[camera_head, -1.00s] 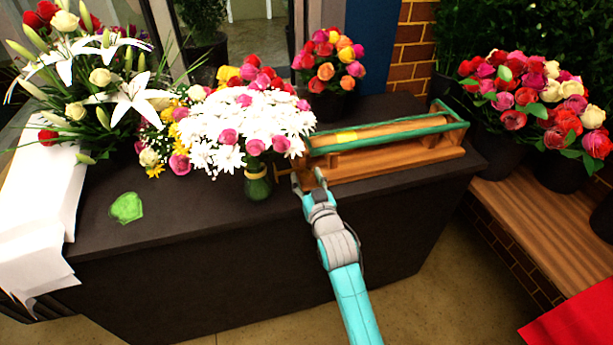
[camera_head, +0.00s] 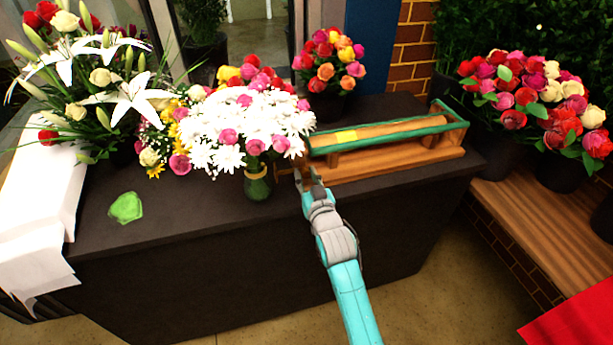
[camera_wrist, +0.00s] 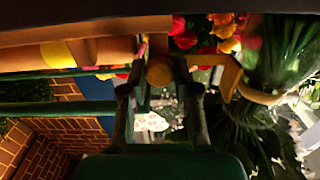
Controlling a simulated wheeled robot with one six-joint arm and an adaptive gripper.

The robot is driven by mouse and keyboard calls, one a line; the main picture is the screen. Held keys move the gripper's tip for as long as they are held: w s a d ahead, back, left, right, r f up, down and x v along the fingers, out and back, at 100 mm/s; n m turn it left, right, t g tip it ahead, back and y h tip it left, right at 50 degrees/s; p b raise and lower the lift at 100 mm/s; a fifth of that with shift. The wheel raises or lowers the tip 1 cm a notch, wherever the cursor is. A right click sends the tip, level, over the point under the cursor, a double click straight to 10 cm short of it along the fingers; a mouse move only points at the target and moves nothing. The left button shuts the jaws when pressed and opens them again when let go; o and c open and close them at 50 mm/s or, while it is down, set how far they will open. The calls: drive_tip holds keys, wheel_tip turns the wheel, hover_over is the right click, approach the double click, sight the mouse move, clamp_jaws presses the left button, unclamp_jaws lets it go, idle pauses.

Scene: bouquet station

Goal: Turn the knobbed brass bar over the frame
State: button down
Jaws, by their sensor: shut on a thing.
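A wooden roll stand (camera_head: 400,165) sits at the counter's right end, holding a long brown roll (camera_head: 400,129) with a yellow band. Green bars (camera_head: 385,140) run along and around its top; no plainly brass-coloured bar shows. My gripper (camera_head: 307,175) is at the stand's left end, close to the front left corner. In the wrist view a round orange-brown knob (camera_wrist: 159,71) lies between the fingers of my gripper (camera_wrist: 160,88), which are shut on it. The roll (camera_wrist: 75,52) and green bars (camera_wrist: 55,109) extend left there. How the knob joins a bar is hidden.
A vase (camera_head: 257,186) of white daisies and pink roses stands just left of my gripper; its gold band (camera_wrist: 258,96) is close in the wrist view. An orange bouquet (camera_head: 330,60) stands behind. A green lump (camera_head: 126,208) lies front left. The counter's front is clear.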

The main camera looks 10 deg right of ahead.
drive_tip(key=shift+m, duration=0.3)
drive_tip(key=m, duration=0.4)
drive_tip(key=shift+d, duration=0.1)
drive_tip(key=m, duration=0.4)
drive_tip(key=shift+m, duration=0.3)
drive_tip(key=m, duration=0.4)
drive_tip(key=shift+f, duration=0.1)
drive_tip(key=shift+d+m, duration=0.1)
drive_tip(key=shift+m, duration=2.1)
drive_tip(key=shift+f, duration=0.1)
drive_tip(key=c, duration=0.9)
unclamp_jaws()
